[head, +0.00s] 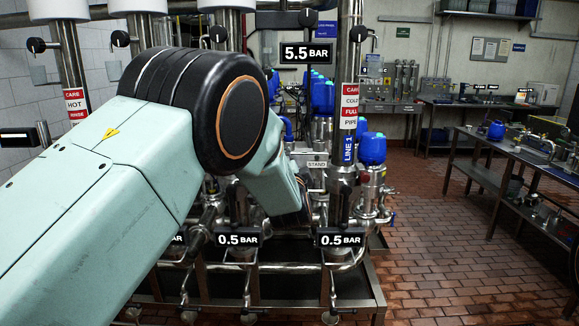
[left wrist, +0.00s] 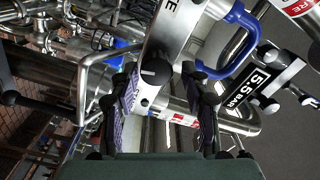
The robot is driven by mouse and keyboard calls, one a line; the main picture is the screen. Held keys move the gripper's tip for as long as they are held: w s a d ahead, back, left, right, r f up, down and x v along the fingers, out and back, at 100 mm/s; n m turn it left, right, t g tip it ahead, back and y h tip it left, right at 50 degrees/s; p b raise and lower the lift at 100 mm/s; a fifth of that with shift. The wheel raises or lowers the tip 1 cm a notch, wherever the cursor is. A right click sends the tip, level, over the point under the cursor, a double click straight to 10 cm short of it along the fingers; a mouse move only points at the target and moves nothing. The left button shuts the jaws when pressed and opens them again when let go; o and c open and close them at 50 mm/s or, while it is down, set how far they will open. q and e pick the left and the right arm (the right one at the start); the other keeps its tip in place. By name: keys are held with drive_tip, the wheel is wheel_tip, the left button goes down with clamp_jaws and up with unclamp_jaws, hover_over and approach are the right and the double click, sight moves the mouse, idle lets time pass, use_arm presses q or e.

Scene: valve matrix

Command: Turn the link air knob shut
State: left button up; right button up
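My left gripper (left wrist: 159,78) is open in the left wrist view, with a dark finger on each side. Other black knobs sit on the upper pipes, such as the left knob (head: 36,45) and right knob (head: 358,34). My right gripper is out of view.
A 5.5 BAR display (head: 305,53) hangs above the arm; it also shows in the left wrist view (left wrist: 262,80). A blue handle (left wrist: 237,40) is close to the right finger. A 0.5 BAR display (head: 341,240) is low on the rack. Brick floor (head: 450,240) is clear at right.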

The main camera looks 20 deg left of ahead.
use_arm(q)
drive_tip(key=shift+o, duration=0.3)
drive_tip(key=shift+s+f, duration=0.1)
drive_tip(key=shift+s+a+f, duration=0.1)
drive_tip(key=shift+a+f, duration=0.05)
drive_tip(key=shift+a, duration=0.05)
drive_tip(key=v, duration=0.7)
drive_tip(key=shift+s+d, duration=0.1)
drive_tip(key=shift+d, duration=0.15)
